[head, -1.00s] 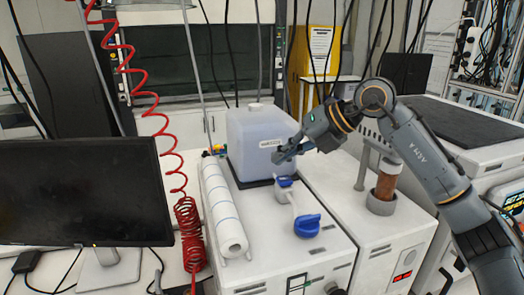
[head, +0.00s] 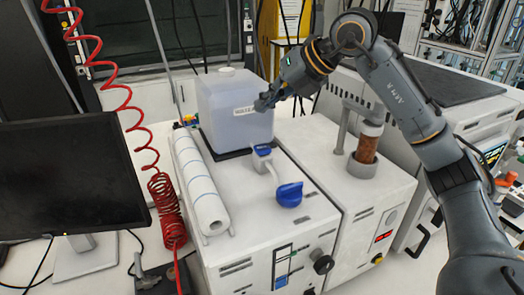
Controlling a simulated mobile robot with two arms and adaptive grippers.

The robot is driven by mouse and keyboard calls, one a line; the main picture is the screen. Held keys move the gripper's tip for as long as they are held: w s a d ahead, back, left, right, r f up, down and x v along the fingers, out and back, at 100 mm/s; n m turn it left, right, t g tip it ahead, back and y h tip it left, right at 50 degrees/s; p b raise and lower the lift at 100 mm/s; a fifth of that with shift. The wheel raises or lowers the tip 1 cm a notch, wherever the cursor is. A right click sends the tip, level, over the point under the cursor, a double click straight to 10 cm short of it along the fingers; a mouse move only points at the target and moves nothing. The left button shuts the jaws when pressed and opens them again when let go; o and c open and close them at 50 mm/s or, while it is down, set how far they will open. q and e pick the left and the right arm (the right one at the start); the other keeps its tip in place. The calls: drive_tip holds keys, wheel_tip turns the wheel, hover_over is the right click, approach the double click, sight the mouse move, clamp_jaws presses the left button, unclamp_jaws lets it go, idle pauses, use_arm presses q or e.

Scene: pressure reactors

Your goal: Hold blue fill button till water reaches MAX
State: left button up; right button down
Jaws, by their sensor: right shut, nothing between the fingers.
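My right gripper (head: 264,102) is shut and empty. In the head view it hangs in front of the upper right part of the labelled translucent water tank (head: 228,112). Below it, on top of the white unit (head: 230,245), is a small blue part (head: 262,150) on a grey-white fitting; the gripper is apart from it. A larger blue knob (head: 289,194) sits nearer on the same top. I cannot tell for sure which blue part is the fill button. A narrow level window (head: 283,264) on the front shows blue low down; its MAX mark is not readable. My left gripper is out of view.
A paper roll (head: 202,188) lies left of the blue parts. A red coiled hose (head: 164,200) and a monitor (head: 68,175) stand further left. A second white unit (head: 352,205) with a brown-filled column (head: 367,148) stands to the right.

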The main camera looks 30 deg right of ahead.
drive_tip(key=b, duration=0.5)
hover_over(257, 145)
drive_tip(key=s+d, duration=0.1)
drive_tip(key=s, duration=0.1)
wheel_tip(257, 145, down, 6)
drive_tip(key=shift+d+f, duration=0.15)
drive_tip(key=shift+f, duration=0.5)
drive_tip(key=shift+b, duration=0.3)
drive_tip(key=shift+f, duration=0.4)
drive_tip(key=shift+f+b, duration=0.5)
drive_tip(key=shift+b, duration=0.1)
idle(4.9)
